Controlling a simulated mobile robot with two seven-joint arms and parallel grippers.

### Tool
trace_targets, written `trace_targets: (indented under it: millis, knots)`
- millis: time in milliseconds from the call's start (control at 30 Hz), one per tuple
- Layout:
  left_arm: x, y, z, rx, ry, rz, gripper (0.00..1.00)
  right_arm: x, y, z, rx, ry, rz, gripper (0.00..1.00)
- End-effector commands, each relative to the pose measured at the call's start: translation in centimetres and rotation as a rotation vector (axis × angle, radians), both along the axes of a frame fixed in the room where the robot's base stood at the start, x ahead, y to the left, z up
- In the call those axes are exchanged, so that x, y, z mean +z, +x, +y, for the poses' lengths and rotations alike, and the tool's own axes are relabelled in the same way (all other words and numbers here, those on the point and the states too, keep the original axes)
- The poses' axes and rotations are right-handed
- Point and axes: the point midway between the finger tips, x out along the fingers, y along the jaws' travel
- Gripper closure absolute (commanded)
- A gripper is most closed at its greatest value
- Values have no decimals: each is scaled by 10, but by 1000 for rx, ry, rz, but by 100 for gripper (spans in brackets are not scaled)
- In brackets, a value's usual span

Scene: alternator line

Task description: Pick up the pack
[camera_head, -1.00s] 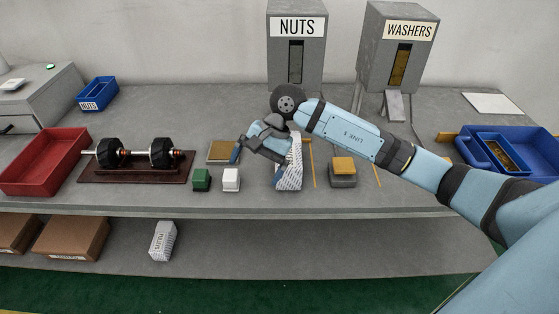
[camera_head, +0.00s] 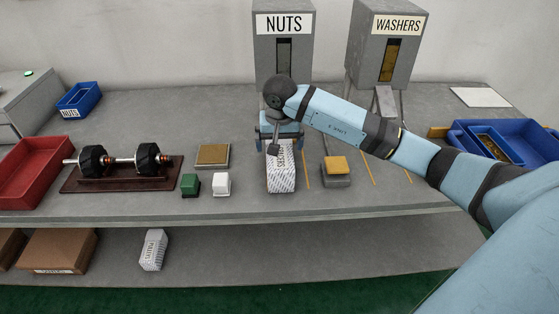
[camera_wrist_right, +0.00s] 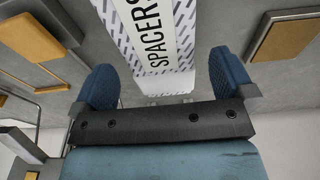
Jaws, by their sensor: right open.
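A white patterned pack (camera_head: 282,178) stands on the workbench below the nuts dispenser. In the right wrist view the pack (camera_wrist_right: 158,30) reads SPACERS. My right gripper (camera_head: 279,132) is at the far, upper end of the pack and hides part of it. In the right wrist view its two blue fingers (camera_wrist_right: 164,84) are spread wide, with the pack's end lying ahead between their lines and nothing gripped. Whether a finger touches the pack cannot be told. Another white patterned pack (camera_head: 153,249) stands on the lower shelf. My left gripper is not in view.
Close to the pack are a white block (camera_head: 221,184), a green block (camera_head: 190,185) and a yellow-topped grey block (camera_head: 336,170). The nuts dispenser (camera_head: 283,55) and washers dispenser (camera_head: 386,50) stand behind. A dumbbell (camera_head: 120,158) and red tray (camera_head: 30,170) are left, blue bins (camera_head: 530,140) right.

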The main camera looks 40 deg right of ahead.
Motion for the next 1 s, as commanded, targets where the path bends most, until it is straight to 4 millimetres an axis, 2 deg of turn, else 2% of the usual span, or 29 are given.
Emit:
trace_targets:
  millis: [200, 300, 567, 600, 900, 967, 1000]
  knots:
    - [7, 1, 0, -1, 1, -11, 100, -33, 1, -1, 0, 3, 4, 0]
    - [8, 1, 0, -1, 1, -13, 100, -44, 2, -3, -1, 2, 2, 0]
    - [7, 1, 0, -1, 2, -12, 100, -48, 3, -3, 1, 0, 1, 0]
    - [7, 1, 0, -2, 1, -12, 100, -48, 3, -3, 1, 0, 1, 2]
    - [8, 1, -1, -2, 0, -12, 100, -48, 3, -3, 1, 0, 1, 71]
    - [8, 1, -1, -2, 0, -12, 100, -48, 3, -3, 0, 1, 1, 85]
    - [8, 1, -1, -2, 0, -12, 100, -45, 4, -3, 0, 1, -3, 89]
